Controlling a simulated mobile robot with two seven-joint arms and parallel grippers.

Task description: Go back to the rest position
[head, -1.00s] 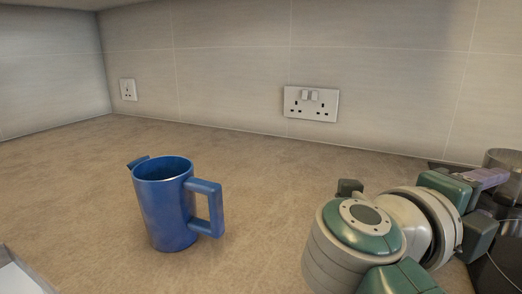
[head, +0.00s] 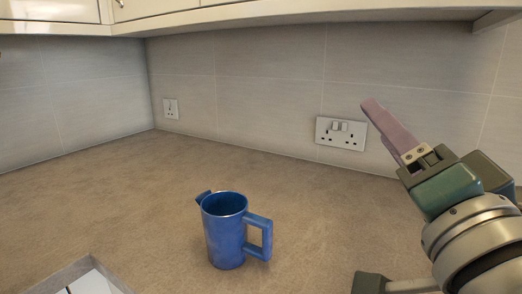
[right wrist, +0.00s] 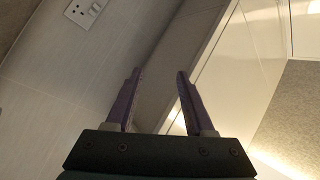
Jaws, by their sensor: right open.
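My right gripper (head: 388,127) is raised in front of the tiled wall at the right of the head view, pointing up and to the left. In the right wrist view its two purple fingers (right wrist: 158,90) stand apart with nothing between them. A blue mug (head: 225,230) stands upright on the brown worktop (head: 130,200), with a handle on its right side and a smaller projection at its upper left. The right gripper is up and to the right of the mug, clear of it. My left gripper is in neither view.
Cabinets (head: 260,14) hang above the worktop, and their underside is near the right gripper. A double socket (head: 341,133) and a single socket (head: 171,108) are on the tiled wall. A pale recessed edge (head: 95,278) is at the lower left. The worktop around the mug is clear.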

